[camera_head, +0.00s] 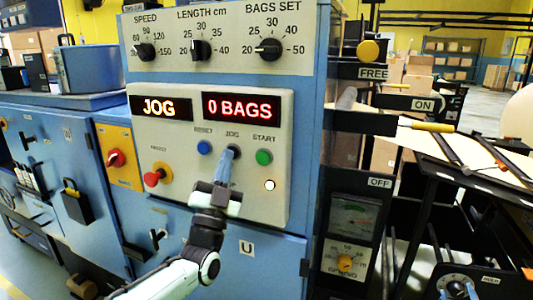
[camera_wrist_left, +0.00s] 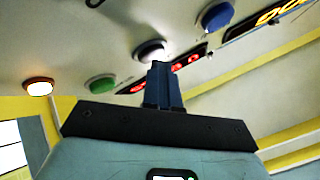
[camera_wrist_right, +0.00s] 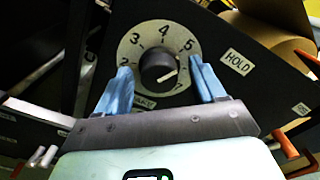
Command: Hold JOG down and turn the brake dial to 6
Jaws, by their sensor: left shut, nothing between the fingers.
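My left gripper (camera_head: 226,165) is shut and empty, its tips at the JOG button (camera_head: 235,151) on the pale panel. The left display (camera_head: 160,108) reads JOG. The brake dial (camera_wrist_right: 158,70) shows in the right wrist view with 2, 3, 4, 5 and 7 visible; the 6 is hidden. Its knob's pale mark sits at the lower right, near 7. My right gripper (camera_wrist_right: 160,78) is open, with one blue finger either side of the knob, apparently apart from it.
The blue RESET button (camera_head: 204,147) and green START button (camera_head: 264,157) flank JOG closely. A red stop knob (camera_head: 154,177) is to the left. A HOLD label (camera_wrist_right: 237,62) and a brown roll (camera_wrist_right: 263,32) lie beyond the brake dial.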

